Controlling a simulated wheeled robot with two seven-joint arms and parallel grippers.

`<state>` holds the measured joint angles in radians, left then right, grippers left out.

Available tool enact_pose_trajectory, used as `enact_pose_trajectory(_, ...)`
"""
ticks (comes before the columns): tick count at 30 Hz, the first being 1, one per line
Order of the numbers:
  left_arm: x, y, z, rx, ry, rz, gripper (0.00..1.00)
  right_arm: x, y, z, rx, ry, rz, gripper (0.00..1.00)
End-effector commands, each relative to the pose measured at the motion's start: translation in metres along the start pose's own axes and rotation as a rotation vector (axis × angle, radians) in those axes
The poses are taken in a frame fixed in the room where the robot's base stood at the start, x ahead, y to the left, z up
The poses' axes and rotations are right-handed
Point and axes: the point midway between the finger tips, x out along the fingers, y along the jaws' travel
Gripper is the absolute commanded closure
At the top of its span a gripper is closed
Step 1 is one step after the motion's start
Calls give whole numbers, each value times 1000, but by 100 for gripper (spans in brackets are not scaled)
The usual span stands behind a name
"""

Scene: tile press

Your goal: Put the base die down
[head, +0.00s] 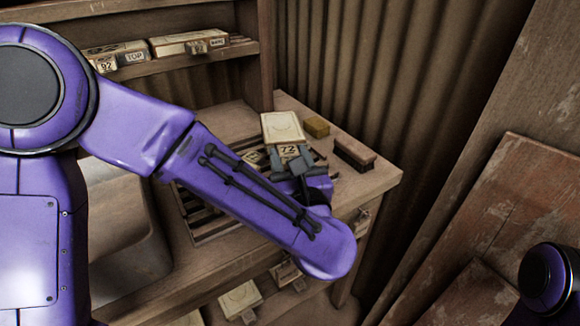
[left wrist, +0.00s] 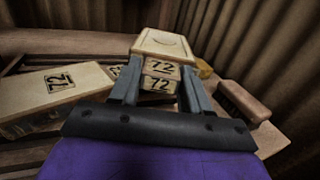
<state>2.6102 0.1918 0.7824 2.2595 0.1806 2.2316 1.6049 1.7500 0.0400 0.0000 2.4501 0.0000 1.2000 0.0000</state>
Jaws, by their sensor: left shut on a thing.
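My left gripper (head: 292,160) is over the bench at its far right part and is shut on a pale die marked 72, taken as the base die (left wrist: 160,84). In the left wrist view the die's end shows between the two grey fingers (left wrist: 158,88). Just above and behind it is another 72 label, on a pale block with a raised square outline on top (left wrist: 165,43); this block also shows in the head view (head: 283,126). I cannot tell whether the two touch. The underside of the held die is hidden. My right gripper is out of view.
Another block marked 72 (left wrist: 55,90) lies to the left on a slatted rack (head: 195,222). A yellow-brown block (head: 316,126) and a brown brush-like block (head: 354,153) stand to the right. A shelf (head: 170,62) behind holds labelled blocks. The bench's right corner is clear.

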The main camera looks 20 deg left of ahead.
Motion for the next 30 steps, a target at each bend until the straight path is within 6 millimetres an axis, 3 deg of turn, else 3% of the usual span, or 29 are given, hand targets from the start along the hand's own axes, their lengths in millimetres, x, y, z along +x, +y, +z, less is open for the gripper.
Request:
enact_pose_trajectory(3, -1, 0, -17, 0, -2, 0, 100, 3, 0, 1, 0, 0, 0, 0)
enact_pose_trajectory(24, -2, 0, -30, -2, -2, -1, 100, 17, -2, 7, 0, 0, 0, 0)
enact_pose_trajectory(25, -2, 0, -29, 0, -1, 0, 47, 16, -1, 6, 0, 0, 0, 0)
enact_pose_trajectory(27, -2, 0, -29, 0, 0, 0, 28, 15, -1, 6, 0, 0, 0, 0)
enact_pose_trajectory(30, -2, 0, -29, 0, 0, 0, 28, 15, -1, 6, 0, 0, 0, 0)
